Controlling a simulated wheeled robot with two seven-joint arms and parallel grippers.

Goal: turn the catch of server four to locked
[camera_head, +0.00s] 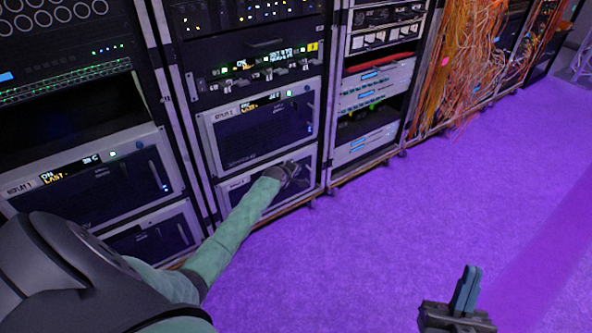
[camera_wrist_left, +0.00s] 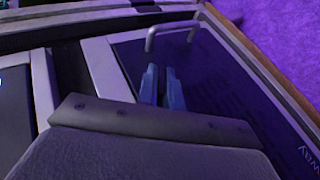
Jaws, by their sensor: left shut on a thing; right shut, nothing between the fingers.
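My left gripper (camera_head: 296,170) is at the front of the lower server (camera_head: 232,187) in the second rack, near its upper right. In the left wrist view its two blue fingers (camera_wrist_left: 162,86) are close together around a small dark part on the server front (camera_wrist_left: 225,85), which looks like the catch. The fingers hide most of it, so its angle cannot be told. A grey bar handle (camera_wrist_left: 172,32) stands just beyond the fingertips. The server's number is not readable. My right gripper (camera_head: 467,288) is shut and empty above the purple floor, away from the racks.
Another server (camera_head: 262,132) sits directly above, with a lit display. The left rack holds similar servers (camera_head: 95,185). To the right stand a rack of lighter units (camera_head: 372,90) and a mass of orange cables (camera_head: 460,60). The purple carpet (camera_head: 430,200) is clear.

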